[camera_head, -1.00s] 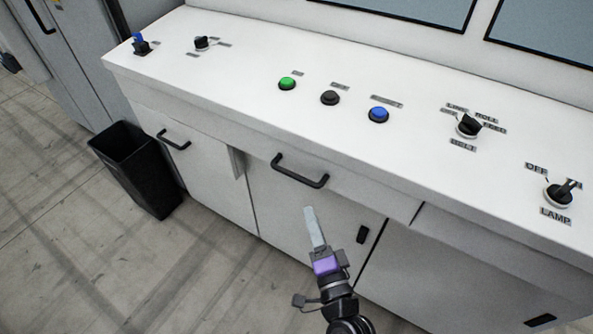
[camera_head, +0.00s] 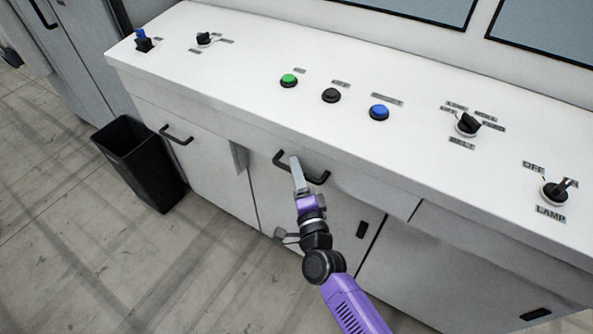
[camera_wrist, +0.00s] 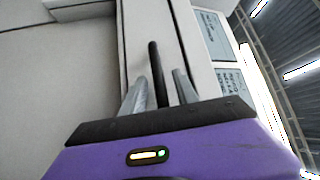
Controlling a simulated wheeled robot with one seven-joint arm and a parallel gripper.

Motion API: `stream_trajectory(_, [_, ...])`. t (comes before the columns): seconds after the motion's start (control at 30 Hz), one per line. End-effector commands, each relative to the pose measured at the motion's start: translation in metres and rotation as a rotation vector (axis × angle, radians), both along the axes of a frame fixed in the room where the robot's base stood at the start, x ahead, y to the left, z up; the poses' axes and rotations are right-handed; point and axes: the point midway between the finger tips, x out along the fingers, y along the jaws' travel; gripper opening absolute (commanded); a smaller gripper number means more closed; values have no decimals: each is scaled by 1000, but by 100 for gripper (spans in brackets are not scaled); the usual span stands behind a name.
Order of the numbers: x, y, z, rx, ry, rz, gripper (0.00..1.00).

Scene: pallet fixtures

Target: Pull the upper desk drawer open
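The upper desk drawer (camera_head: 362,192) is a pale front panel just under the white desktop, and it looks shut. Its black bar handle (camera_head: 317,181) is partly hidden behind my fingers in the head view. My gripper (camera_head: 296,166) is at the handle, near its middle. In the wrist view the dark handle bar (camera_wrist: 156,70) runs between the two grey fingertips of my gripper (camera_wrist: 160,88). The fingers are apart, one on each side of the bar, with a visible gap to it.
The desktop (camera_head: 235,72) carries green, black and blue buttons and several knobs. A second handle (camera_head: 176,136) is on the panel to the left. A black bin (camera_head: 150,175) stands on the floor at the left. The floor in front is clear.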

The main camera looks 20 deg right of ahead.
Motion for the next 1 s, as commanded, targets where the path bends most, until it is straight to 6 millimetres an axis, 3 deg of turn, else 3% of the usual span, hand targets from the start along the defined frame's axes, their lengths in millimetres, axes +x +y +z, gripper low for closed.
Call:
stream_trajectory(0.2, [0,0,0,-1,1,0,36])
stream_trajectory(0.4, [0,0,0,-1,1,0,0])
stream_trajectory(1.0, [0,0,-1,-1,1,0,0])
